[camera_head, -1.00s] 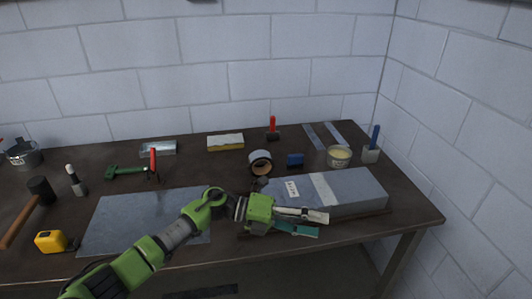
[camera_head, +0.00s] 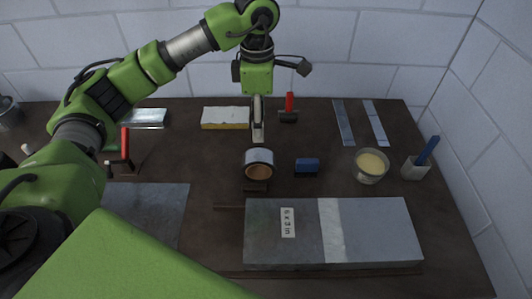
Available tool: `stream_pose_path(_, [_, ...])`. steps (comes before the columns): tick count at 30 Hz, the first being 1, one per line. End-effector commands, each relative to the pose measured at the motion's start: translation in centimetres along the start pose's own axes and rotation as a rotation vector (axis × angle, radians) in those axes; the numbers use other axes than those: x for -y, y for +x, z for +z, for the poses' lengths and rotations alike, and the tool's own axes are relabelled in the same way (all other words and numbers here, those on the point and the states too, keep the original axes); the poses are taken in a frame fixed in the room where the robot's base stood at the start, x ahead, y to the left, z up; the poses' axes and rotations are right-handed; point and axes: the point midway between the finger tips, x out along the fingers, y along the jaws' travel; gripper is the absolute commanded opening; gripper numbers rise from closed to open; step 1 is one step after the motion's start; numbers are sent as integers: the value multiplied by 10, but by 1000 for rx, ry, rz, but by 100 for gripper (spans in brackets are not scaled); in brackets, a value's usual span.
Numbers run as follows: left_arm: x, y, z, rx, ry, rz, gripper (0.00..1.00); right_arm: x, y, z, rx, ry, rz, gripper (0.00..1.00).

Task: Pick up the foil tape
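The foil tape (camera_head: 259,157) is a silver roll with a brown core, on the table near the middle of the picture. My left gripper (camera_head: 258,135) points down from above, just beyond the roll in the picture. Its pale fingers are seen edge-on, so I cannot tell how far apart they are. The fingertips appear apart from the roll, with nothing visibly held. My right gripper is not in view.
A grey duct (camera_head: 375,230) with a label and pale band lies in front of the roll. A blue block (camera_head: 307,167) and a tub of yellowish paste (camera_head: 370,165) stand to the right. A yellow-and-white sponge-like block (camera_head: 226,117) and a red-handled tool (camera_head: 289,105) lie behind.

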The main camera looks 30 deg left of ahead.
Motion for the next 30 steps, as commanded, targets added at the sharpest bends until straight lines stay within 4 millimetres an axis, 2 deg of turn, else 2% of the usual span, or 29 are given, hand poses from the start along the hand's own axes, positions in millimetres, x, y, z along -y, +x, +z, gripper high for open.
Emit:
stream_pose_path(3, [2, 22, -1, -4, 1, -7, 53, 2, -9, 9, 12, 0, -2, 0])
stream_pose_path(9, [2, 59, 0, 0, 0, -6, 53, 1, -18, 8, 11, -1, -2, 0])
stream_pose_path(16, [1, 77, 0, 1, 1, -5, 53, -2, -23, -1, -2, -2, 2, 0])
stream_pose_path(20, [2, 91, -1, 0, 0, -8, 53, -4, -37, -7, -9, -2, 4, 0])
stream_pose_path(25, [1, 117, -1, 1, 0, -8, 53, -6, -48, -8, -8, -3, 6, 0])
stream_pose_path(30, [0, 128, 0, 3, 1, -5, 53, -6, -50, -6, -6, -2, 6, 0])
